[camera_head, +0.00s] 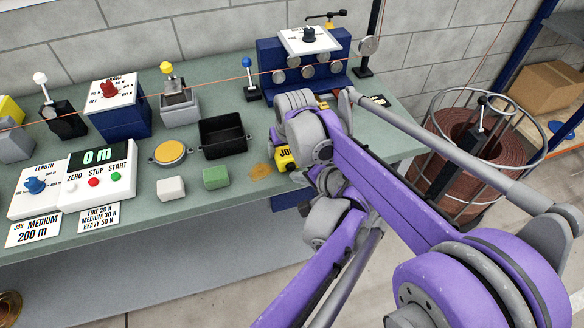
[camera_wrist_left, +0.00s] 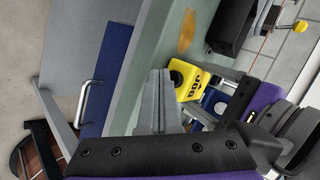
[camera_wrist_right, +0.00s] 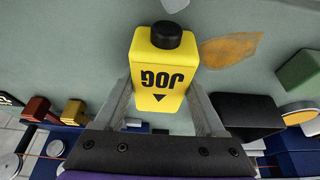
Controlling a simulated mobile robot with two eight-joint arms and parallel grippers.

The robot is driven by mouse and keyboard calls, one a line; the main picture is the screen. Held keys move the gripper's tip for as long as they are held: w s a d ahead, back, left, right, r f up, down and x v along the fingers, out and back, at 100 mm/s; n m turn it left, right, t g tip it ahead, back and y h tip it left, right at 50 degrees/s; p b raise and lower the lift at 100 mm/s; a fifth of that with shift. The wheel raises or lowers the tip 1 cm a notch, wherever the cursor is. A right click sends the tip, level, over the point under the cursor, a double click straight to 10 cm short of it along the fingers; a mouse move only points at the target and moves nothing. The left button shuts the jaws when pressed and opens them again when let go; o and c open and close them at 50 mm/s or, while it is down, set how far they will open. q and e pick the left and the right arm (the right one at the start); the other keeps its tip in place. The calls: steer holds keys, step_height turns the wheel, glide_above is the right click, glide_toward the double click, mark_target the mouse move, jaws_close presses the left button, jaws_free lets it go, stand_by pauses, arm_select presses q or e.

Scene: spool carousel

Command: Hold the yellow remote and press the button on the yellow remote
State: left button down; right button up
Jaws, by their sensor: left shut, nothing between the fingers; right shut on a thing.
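The yellow remote (camera_head: 284,159), marked JOG, is near the front edge of the green bench, partly hidden by my arms. In the right wrist view it stands out between the fingers of my right gripper (camera_wrist_right: 160,88), which is shut on its sides. Its black round button (camera_wrist_right: 167,35) sits on the end away from my right palm. My left gripper (camera_wrist_left: 158,76) is shut and empty. In the left wrist view its fingertips are close beside the black button (camera_wrist_left: 176,78) of the remote; I cannot tell whether they touch.
On the bench (camera_head: 230,227) are a black bin (camera_head: 222,137), a green block (camera_head: 215,178), a white block (camera_head: 171,188) and a yellow round pad (camera_head: 170,152). A control box (camera_head: 95,175) reads 0 m. A wire basket (camera_head: 480,150) with a copper-coloured spool stands right.

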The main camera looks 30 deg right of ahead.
arm_select(q)
steer(key=shift+w+a+r, duration=0.15)
steer(key=shift+a+r, duration=0.05)
steer(key=shift+a, duration=0.15)
arm_select(e)
steer(key=shift+d+f, duration=0.1)
steer(key=shift+d, duration=0.2)
steer(key=shift+a, duration=0.2)
arm_select(q)
steer(key=s, duration=0.5)
steer(key=shift+a+f, duration=0.1)
steer(key=shift+a, duration=0.3)
arm_select(e)
steer(key=o, duration=1.6)
steer(key=shift+c, duration=0.2)
steer(key=shift+r, duration=0.2)
